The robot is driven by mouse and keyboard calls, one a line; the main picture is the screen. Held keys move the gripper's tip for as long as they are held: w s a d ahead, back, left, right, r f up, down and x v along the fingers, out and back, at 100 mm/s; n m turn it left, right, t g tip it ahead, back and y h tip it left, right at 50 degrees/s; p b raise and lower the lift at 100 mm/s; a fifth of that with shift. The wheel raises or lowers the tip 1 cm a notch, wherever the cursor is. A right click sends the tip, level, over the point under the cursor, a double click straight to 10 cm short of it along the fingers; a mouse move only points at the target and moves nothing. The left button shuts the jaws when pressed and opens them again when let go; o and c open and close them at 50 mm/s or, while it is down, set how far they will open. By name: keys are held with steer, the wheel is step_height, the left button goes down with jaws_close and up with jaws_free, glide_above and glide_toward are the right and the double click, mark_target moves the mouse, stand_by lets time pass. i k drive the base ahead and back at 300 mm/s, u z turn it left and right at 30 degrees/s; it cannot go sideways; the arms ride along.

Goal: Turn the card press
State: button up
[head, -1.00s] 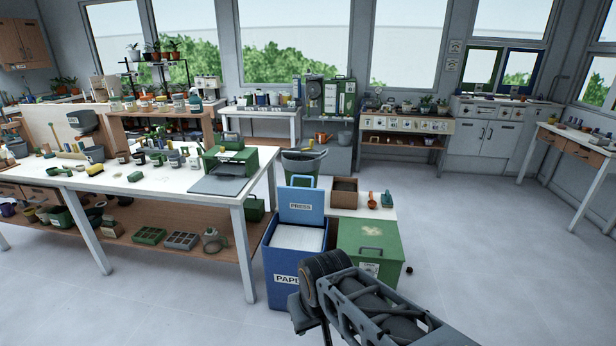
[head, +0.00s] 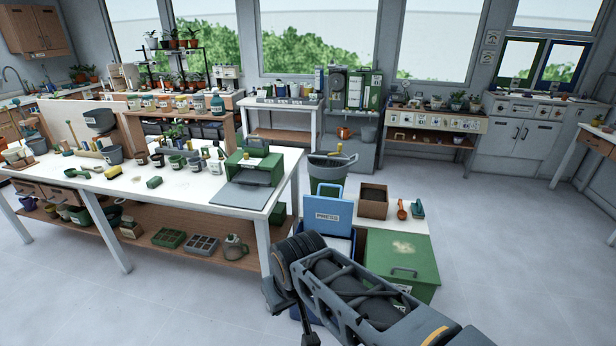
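A blue panel labelled PRESS (head: 327,216), with a handle on top, stands upright at a blue bin in the middle of the head view. My arm hides most of the bin. No label reads "card press". A green machine (head: 250,168) with a grey flat plate (head: 240,196) in front sits on the right end of the white worktable; I cannot tell whether it is the card press. My arm reaches in from the lower right, in front of the bin. My gripper's fingers do not show.
The white worktable (head: 110,190) holds several pots and tools. A green box (head: 402,262) with a handle stands right of the bin. Behind are a grey bucket (head: 330,170) and a brown box (head: 373,201). Floor (head: 500,240) at right is clear.

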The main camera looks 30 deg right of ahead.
mark_target(331, 217)
steer(key=z, duration=0.25)
steer(key=i, duration=1.25)
steer(key=z, duration=0.9)
steer(key=i, duration=0.5)
steer(key=z, duration=0.25)
